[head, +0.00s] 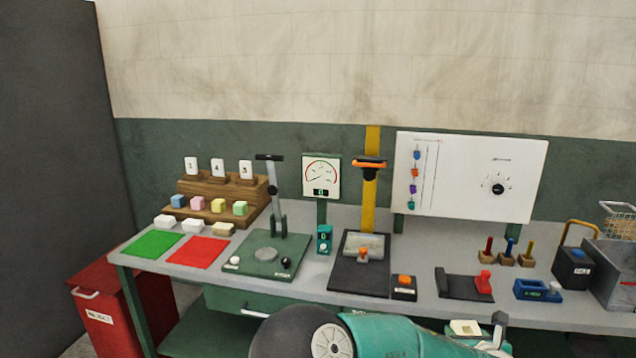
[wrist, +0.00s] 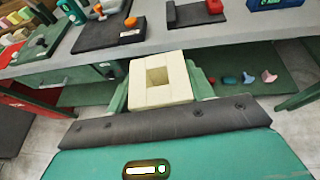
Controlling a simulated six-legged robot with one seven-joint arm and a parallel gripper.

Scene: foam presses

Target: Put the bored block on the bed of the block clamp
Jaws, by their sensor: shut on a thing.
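The bored block is a cream block with a square hole through it (wrist: 160,92). It also shows small at the bottom of the head view (head: 466,327). My gripper (wrist: 162,84) is shut on it, with a green finger at each side. The black plate with a raised left end and a red part at its right looks like the block clamp (head: 458,284). It shows at the top of the wrist view (wrist: 190,16), and its bed looks empty. My gripper and the block are in front of the bench, apart from the clamp.
The grey bench (head: 412,302) has its front edge between block and clamp. Left of the clamp are an orange-button box (head: 403,288) and a press with a yellow column (head: 369,205). Right are a blue device (head: 537,290) and several small coloured-handled tools behind it.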

